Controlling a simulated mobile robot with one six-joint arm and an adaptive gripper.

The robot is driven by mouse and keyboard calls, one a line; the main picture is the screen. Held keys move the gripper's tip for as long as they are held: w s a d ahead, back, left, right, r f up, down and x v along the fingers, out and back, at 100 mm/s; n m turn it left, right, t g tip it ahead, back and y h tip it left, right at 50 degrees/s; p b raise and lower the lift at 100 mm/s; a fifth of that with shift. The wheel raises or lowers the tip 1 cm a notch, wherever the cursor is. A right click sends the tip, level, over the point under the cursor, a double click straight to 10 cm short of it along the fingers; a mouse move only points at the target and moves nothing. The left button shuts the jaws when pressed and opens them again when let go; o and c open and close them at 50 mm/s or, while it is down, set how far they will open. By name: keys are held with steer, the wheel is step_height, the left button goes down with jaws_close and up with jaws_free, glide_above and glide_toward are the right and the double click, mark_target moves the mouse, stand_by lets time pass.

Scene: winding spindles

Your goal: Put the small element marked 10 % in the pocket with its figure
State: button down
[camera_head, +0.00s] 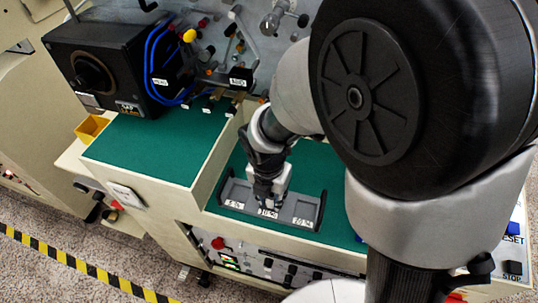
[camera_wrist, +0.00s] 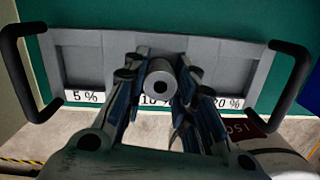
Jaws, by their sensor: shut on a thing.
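The grey tray (camera_head: 299,208) lies on the green worktop in the head view. It also shows in the wrist view (camera_wrist: 84,60), with pockets labelled 5 %, 10 % and 20 % from left to right. My gripper (camera_head: 267,199) points down at the middle pocket. In the wrist view my gripper (camera_wrist: 160,72) is shut on a small grey cylindrical element (camera_wrist: 161,86) with a dark hole in its end. The element is in line with the 10 % pocket, whose label is partly covered by the fingers. I cannot tell whether it touches the pocket floor. No figure shows on the element.
The tray has black handles (camera_wrist: 17,70) at both ends. The left and right pockets look empty. A cream wall (camera_head: 222,150) borders the worktop on the left. A black unit with blue cables (camera_head: 108,65) stands at the back left, and a yellow bin (camera_head: 91,127) is beside it.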

mark_target(269, 199)
steer(key=shift+r, duration=0.1)
steer(key=c, duration=1.6)
jaws_free()
step_height(269, 199, up, 11)
steer(key=s+p, duration=0.1)
steer(key=p, duration=0.4)
steer(key=s+d+r+m+t, duration=0.1)
steer(key=s+d+r+m, duration=0.2)
steer(key=m, duration=0.7)
steer(key=s+d+r+m+t, duration=0.1)
steer(key=s+d+r+m, duration=0.3)
steer(key=m, duration=0.6)
steer(key=s+d+r+m+t, duration=0.1)
steer(key=s+d+r+m, duration=0.3)
steer(key=m, duration=0.6)
steer(key=shift+s+r+y, duration=0.3)
steer(key=shift+s+r, duration=0.5)
